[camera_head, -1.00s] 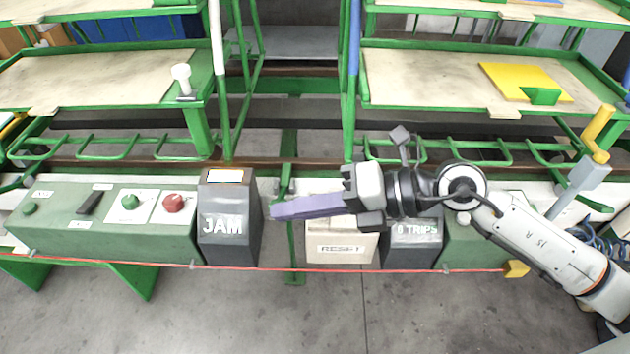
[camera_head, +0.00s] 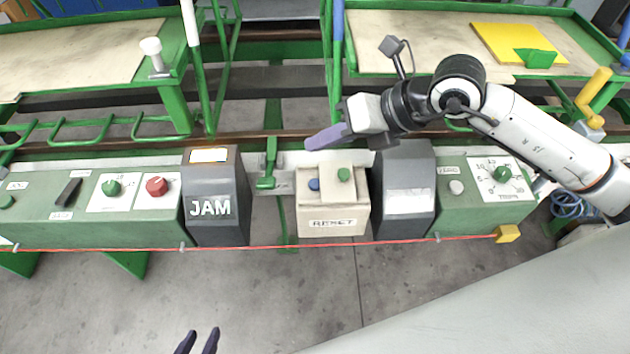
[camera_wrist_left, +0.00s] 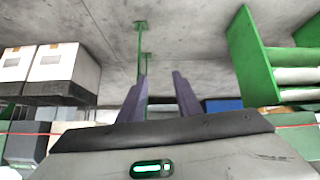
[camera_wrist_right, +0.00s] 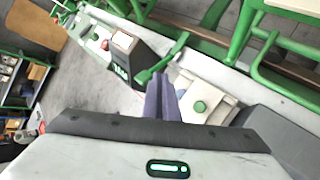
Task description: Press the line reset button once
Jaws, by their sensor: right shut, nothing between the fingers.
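The cream box (camera_head: 333,222) labelled RESET stands in the middle of the console. On its top are a blue button (camera_head: 314,184) at left and a green button (camera_head: 344,175) at right. My right gripper (camera_head: 308,146) is shut and empty, above and behind the box, apart from both buttons. In the right wrist view its fingers (camera_wrist_right: 163,78) are together left of the green button (camera_wrist_right: 199,106); I cannot make out the blue one there. My left gripper (camera_head: 197,342) is open and empty at the bottom edge, well away from the box; its parted fingers show in the left wrist view (camera_wrist_left: 160,90).
The dark JAM box (camera_head: 215,205) with a glowing amber top lamp is left of the RESET box. A dark box (camera_head: 406,165) with a pale panel is right of it. A red cord (camera_head: 330,245) runs along the front. Green rails (camera_head: 90,130) stand behind.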

